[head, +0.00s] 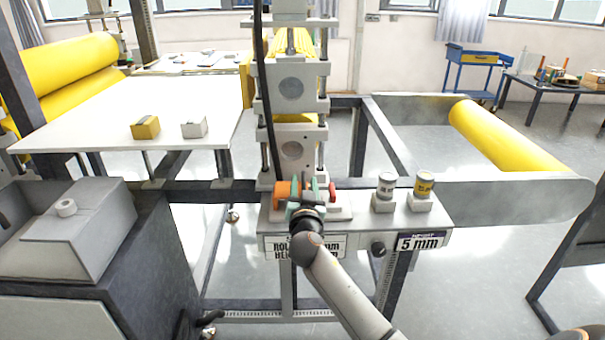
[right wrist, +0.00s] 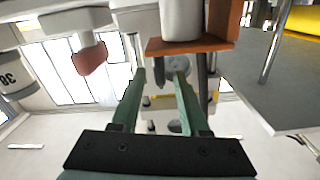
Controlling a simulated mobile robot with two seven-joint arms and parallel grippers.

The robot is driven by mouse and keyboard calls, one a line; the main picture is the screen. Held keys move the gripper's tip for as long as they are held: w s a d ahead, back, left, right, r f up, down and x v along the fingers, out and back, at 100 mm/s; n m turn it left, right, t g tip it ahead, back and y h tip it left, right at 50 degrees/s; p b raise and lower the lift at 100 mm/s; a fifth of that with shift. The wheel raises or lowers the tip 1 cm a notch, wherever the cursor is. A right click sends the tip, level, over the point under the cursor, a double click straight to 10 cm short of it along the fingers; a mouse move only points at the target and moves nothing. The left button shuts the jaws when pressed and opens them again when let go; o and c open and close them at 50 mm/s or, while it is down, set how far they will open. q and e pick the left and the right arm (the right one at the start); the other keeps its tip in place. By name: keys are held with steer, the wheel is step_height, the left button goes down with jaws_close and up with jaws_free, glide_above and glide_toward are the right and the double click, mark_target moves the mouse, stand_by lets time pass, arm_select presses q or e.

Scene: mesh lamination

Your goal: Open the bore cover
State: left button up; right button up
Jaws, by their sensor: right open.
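My right gripper (head: 296,194) is at the front bench, just below the white column (head: 291,122), over a white base plate. In the right wrist view its two green fingers (right wrist: 160,88) are spread apart with nothing clearly held between them. An orange part (head: 282,191) is beside the fingers on their left; an orange plate with a white cylinder (right wrist: 182,18) shows close by in the wrist view. A small red knob (head: 332,191) is just to their right. Round grey discs (head: 291,88) are on the column. I cannot tell which part is the bore cover. The left gripper is out of view.
Two small labelled cylinders, one grey (head: 386,183) and one yellow (head: 424,184), stand on blocks to the right. A white table (head: 90,110) carries a yellow block (head: 145,127) and a white block (head: 194,127). A black cable hangs along the column.

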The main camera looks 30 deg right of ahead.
mark_target(303, 174)
steer(key=shift+x, duration=2.35)
steer(key=shift+c, duration=0.2)
jaws_close()
steer(key=shift+a+f, duration=0.1)
